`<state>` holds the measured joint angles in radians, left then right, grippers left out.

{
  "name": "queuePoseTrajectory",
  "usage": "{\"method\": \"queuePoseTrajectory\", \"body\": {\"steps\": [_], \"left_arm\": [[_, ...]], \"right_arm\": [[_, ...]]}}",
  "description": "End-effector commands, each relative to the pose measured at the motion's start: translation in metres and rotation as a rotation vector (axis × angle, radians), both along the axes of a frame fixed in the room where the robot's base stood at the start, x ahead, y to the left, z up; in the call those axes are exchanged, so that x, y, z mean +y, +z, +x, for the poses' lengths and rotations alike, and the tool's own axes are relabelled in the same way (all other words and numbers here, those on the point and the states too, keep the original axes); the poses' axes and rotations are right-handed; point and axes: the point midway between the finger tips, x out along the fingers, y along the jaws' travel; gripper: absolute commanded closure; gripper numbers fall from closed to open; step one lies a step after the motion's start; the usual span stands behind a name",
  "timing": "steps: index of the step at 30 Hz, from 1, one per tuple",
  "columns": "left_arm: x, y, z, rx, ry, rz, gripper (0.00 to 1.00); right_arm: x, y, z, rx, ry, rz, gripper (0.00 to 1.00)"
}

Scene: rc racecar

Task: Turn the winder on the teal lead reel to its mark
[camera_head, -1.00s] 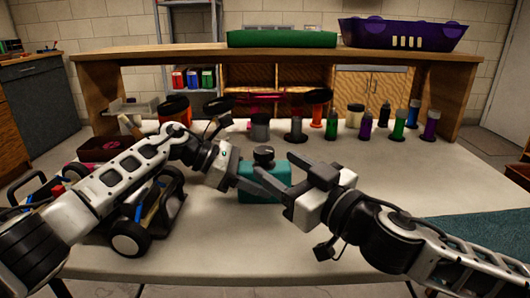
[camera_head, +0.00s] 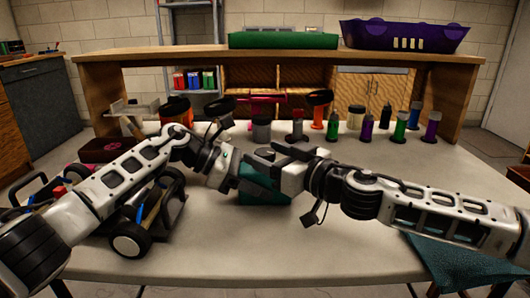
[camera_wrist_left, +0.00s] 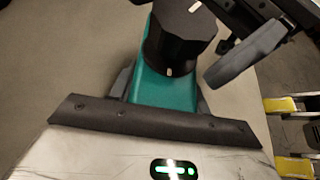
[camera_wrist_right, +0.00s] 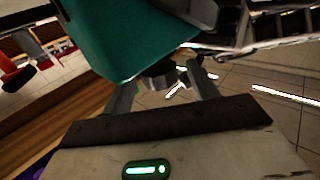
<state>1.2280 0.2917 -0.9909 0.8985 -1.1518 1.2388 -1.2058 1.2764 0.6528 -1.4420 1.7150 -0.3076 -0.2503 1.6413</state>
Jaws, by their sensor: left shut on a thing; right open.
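The teal lead reel (camera_head: 266,196) stands on the table, partly hidden by my grippers. My left gripper (camera_head: 240,180) is shut on the teal body, which also shows between its fingers in the left wrist view (camera_wrist_left: 165,92). The black winder (camera_wrist_left: 182,38) sits on top, with a white mark on its rim and another on the teal body or winder's edge, hard to tell. My right gripper (camera_head: 276,158) is open over the reel's top. In the right wrist view the dark winder (camera_wrist_right: 160,76) lies between its fingers; contact is unclear.
A black-wheeled car chassis (camera_head: 130,238) stands at left, under my left arm. Several coloured bottles (camera_head: 400,126) and spools stand behind the reel. A teal mat (camera_head: 470,262) lies at the right. The table front (camera_head: 265,255) is clear.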

Motion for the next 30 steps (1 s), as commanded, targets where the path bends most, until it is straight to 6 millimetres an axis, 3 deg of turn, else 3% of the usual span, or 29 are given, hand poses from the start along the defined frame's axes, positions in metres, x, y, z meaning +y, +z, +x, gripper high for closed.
{"method": "queuePoseTrajectory", "body": {"steps": [13,14,18,30], "left_arm": [[0.0,-0.0008,-0.0002,0.001,0.0,0.001,0.73],[0.0,-0.0008,-0.0002,0.001,0.0,0.001,0.73],[-0.0001,-0.0009,-0.0002,0.001,0.0,0.001,0.73],[-0.0001,-0.0007,-0.0002,0.002,0.0,0.0,0.73]], "right_arm": [[0.0098,0.0004,0.009,-0.001,0.001,-0.001,0.41],[0.0098,0.0004,0.009,-0.001,0.0,-0.001,0.47],[0.0097,0.0003,0.0088,-0.001,0.0,-0.001,0.86],[0.0112,0.0016,0.0083,-0.007,-0.056,0.01,0.86]]}}
